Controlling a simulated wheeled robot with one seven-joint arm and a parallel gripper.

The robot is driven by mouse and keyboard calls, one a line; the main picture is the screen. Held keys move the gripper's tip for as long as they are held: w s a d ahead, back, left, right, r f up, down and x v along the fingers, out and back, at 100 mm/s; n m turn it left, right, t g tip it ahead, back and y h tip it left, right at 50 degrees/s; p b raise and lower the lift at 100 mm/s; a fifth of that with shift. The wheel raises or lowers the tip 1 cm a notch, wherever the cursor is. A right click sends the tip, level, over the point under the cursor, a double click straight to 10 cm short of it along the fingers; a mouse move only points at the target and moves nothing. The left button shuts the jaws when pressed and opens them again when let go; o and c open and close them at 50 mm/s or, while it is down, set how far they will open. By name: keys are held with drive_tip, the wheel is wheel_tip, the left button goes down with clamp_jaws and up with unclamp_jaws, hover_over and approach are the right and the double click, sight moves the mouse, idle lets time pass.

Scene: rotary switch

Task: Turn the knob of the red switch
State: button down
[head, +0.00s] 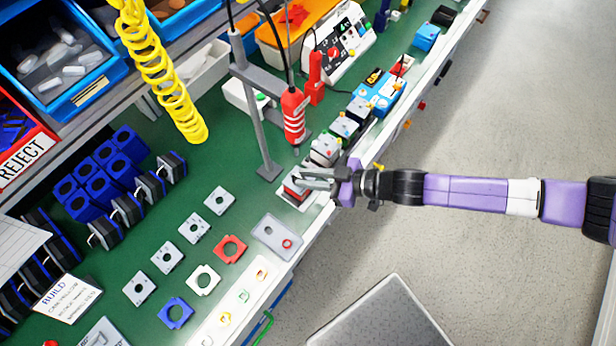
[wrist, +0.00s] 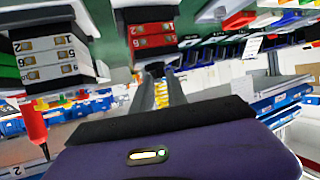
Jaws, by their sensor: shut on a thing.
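The red switch (head: 293,191) is a small red block on a light plate near the bench's front edge. In the wrist view the red switch (wrist: 152,38) shows its red face with pale terminals and numbers, just beyond the fingertips. My gripper (head: 308,180) reaches in from the right, over the top of the switch. Its two fingers, also in the wrist view (wrist: 156,72), are shut on the knob.
A grey stand (head: 262,125) with a hanging red screwdriver (head: 293,115) is close behind my gripper. Grey switch blocks (head: 325,150) stand just beyond it along the bench edge. Flat plates, including a red one (head: 229,249), lie on the green mat. A yellow coiled hose (head: 165,75) hangs above.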

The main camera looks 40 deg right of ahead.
drive_tip(key=shift+f+n+g+y, duration=0.15)
drive_tip(key=shift+n+g+y, duration=0.15)
drive_tip(key=shift+n+g, duration=0.1)
drive_tip(key=c, duration=1.3)
unclamp_jaws()
drive_tip(key=shift+c, duration=0.2)
drive_tip(key=shift+w, duration=0.1)
drive_tip(key=shift+d, duration=0.1)
drive_tip(key=b+v, duration=0.1)
drive_tip(key=v, duration=0.7)
drive_tip(key=shift+b, duration=0.35)
